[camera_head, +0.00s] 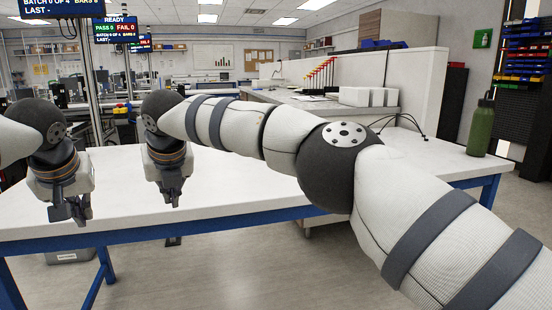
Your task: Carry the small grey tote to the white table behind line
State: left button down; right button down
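A white table (240,187) with a blue frame spans the view in front of me, and its top is mostly bare. My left gripper (72,217) points down over the left part of the table. My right gripper (172,200) points down over the table to the right of it. Neither gripper visibly holds anything; the fingers are too small to judge their opening. A grey box (68,257) with a light label is on the floor under the table at the left, partly hidden; I cannot tell if it is the small grey tote.
A green bottle (481,127) stands at the table's right end. Behind it, a low white partition (424,92) borders another bench with white boxes (362,97) on it. A dark rack with coloured bins (525,60) is at the far right. Bare floor lies in front.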

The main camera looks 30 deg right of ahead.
aim_at(136, 192)
jog(key=i, duration=1)
